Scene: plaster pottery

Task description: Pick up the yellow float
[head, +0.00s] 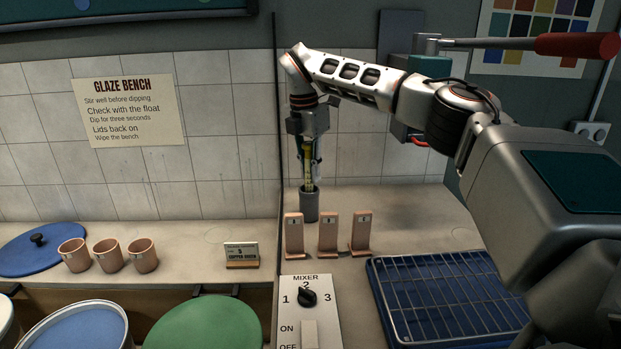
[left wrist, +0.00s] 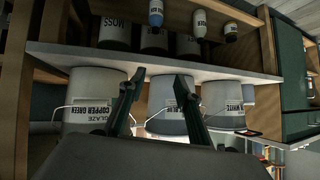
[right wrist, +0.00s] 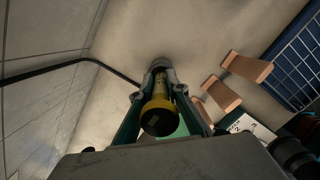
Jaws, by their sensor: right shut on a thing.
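The yellow float (head: 309,172) is a slim upright stick. Its lower end goes into a small dark grey cylinder (head: 309,207) on the bench. In the right wrist view the float (right wrist: 158,112) is seen from its dark round top, with a yellow band. My right gripper (head: 310,160) points down over the cylinder and its fingers are shut on the float. In the right wrist view the fingers (right wrist: 160,96) lie on both sides of it. My left gripper (left wrist: 157,97) is open and empty, facing shelves of glaze buckets. It is out of the head view.
Several pink test tiles (head: 328,233) stand just in front of the cylinder. A blue tray with a wire rack (head: 445,300) is at right, and a mixer panel (head: 309,312) is in front. A dark vertical pole (head: 278,130) stands just left. Pink cups (head: 107,254) are farther left.

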